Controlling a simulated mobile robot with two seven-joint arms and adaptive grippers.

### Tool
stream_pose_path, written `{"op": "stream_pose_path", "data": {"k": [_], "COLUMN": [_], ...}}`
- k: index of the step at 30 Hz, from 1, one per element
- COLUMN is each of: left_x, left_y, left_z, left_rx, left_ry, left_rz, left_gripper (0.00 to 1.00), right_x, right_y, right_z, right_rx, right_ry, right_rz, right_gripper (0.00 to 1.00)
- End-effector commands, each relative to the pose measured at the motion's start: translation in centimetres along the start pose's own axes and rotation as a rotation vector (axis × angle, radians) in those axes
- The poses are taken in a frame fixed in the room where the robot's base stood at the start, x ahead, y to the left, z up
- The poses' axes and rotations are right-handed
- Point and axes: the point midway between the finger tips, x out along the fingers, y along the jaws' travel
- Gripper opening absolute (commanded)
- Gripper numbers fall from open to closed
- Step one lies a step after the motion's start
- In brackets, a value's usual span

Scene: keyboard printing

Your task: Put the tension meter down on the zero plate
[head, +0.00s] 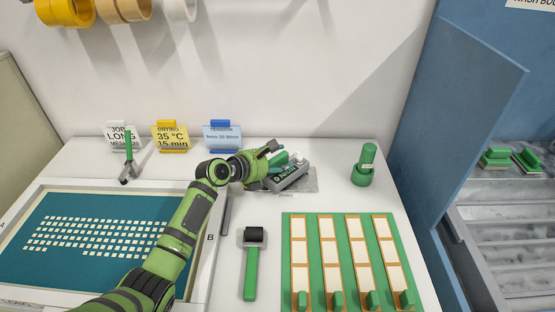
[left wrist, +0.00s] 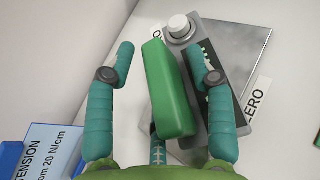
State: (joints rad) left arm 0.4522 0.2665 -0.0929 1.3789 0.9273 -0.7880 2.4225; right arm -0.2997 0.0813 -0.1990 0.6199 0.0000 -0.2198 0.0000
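The tension meter (head: 292,177) is a grey box with a dark labelled face and a green handle. In the left wrist view the tension meter (left wrist: 188,42) shows a white knob and lies askew over the zero plate (left wrist: 240,48), covering part of it. The plate (head: 309,184) is a thin grey square on the table; the meter appears to rest on it, partly past its left side. My left gripper (head: 277,155) is over the meter. In the wrist view its teal fingers (left wrist: 165,62) stand either side of the handle with visible gaps. My right gripper is not in view.
A roller (head: 251,265) lies in front of the plate, and a green printing board (head: 343,220) is at front right. A green weight (head: 364,165) stands right of the plate. The screen frame (head: 48,188) is at left. Sign cards (head: 221,137) stand along the back.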

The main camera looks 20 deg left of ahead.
Motion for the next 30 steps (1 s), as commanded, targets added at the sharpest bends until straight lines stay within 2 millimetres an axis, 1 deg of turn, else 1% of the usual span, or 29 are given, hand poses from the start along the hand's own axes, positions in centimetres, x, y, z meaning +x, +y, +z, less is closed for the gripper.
{"op": "stream_pose_path", "data": {"k": [8,11,14,24,27,30], "left_x": [-0.1,-1.0,-2.5,-9.4,-10.8,-11.7], "left_y": [0.0,0.1,0.1,0.0,0.1,0.0], "left_z": [0.3,0.2,0.2,0.1,0.1,0.2], "left_rx": [0.001,0.001,0.001,0.003,0.001,0.001], "left_ry": [0.000,0.000,0.000,0.001,0.000,0.001], "left_rz": [0.001,0.001,0.002,0.002,0.001,0.000], "left_gripper": [0.54,0.54,0.54,0.54,0.54,0.54], "right_x": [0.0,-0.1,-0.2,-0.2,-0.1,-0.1], "right_y": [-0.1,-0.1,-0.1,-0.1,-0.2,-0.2], "right_z": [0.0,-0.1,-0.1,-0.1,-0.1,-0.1], "right_rx": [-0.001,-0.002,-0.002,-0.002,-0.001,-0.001], "right_ry": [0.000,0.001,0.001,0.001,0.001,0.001], "right_rz": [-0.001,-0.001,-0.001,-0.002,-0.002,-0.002], "right_gripper": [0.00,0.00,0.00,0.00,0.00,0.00]}}
